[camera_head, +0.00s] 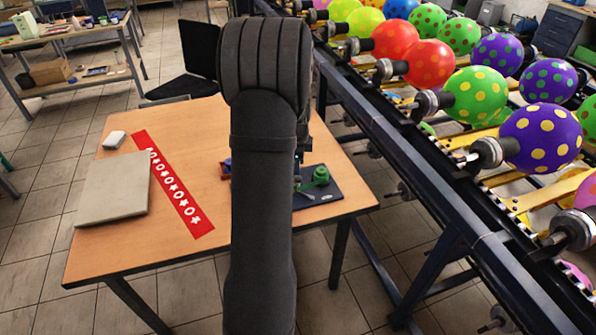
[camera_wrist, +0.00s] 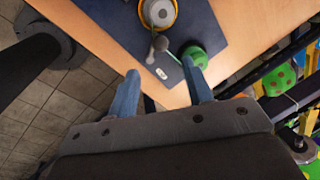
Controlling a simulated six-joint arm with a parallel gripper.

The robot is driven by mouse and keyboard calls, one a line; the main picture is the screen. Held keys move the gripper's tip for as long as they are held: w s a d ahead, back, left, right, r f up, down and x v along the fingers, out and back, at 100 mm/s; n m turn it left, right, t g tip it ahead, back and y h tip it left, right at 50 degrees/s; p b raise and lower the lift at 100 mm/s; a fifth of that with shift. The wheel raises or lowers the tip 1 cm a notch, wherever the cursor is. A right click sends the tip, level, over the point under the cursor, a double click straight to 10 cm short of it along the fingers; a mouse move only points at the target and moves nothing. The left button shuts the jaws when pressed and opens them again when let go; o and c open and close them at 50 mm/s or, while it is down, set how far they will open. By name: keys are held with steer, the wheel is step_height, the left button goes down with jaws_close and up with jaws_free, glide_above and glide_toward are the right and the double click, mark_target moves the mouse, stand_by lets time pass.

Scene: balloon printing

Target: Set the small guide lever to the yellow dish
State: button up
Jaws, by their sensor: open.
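In the wrist view, a dark blue board (camera_wrist: 211,28) lies on the table. On it are a round yellow dish (camera_wrist: 171,22) with a grey centre at the top edge and a green round dish (camera_wrist: 195,56) to the right. A small grey lever (camera_wrist: 159,43) with a rounded knob sits between them, just below the yellow dish; its exact setting is hard to tell. My gripper (camera_wrist: 163,84) is open, its two blue fingers apart and empty, below the lever in the picture. In the head view, my arm hides the gripper and yellow dish; the green dish (camera_head: 320,175) shows.
A conveyor (camera_head: 420,170) with several dotted balloons runs along the right. The table's front left is clear.

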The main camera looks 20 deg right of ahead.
step_height(320, 180, up, 9)
steer(key=s, duration=0.1)
steer(key=shift+s+a, duration=0.3)
steer(key=shift+a, duration=0.05)
steer(key=shift+f, duration=0.15)
steer(key=w+f, duration=0.1)
steer(key=f, duration=0.4)
steer(key=w+d+f, duration=0.1)
steer(key=f, duration=0.5)
steer(key=w+f, duration=0.1)
steer(key=f, duration=0.5)
steer(key=shift+d, duration=0.2)
